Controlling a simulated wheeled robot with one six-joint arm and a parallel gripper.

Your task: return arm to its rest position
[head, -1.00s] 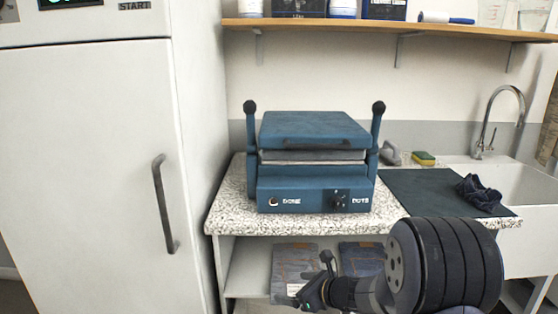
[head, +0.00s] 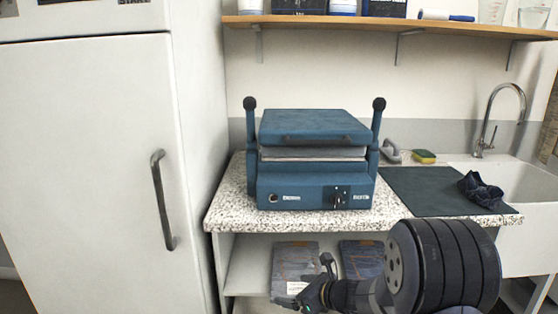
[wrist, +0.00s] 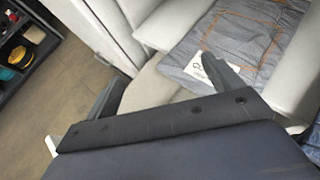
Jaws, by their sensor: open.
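My gripper (head: 312,294) is low in the head view, in front of the lower shelf under the counter, pointing left. In the wrist view its two fingers (wrist: 168,84) stand wide apart with nothing held between them. My arm's thick dark joint fills the lower right of the head view.
A blue press (head: 315,190) stands on the speckled counter (head: 235,205), its lid raised. A second folded pair of jeans (head: 362,258) lies on the shelf. A dark mat (head: 420,190) with a crumpled navy cloth (head: 480,190) lies by the sink. A white cabinet (head: 90,170) stands left.

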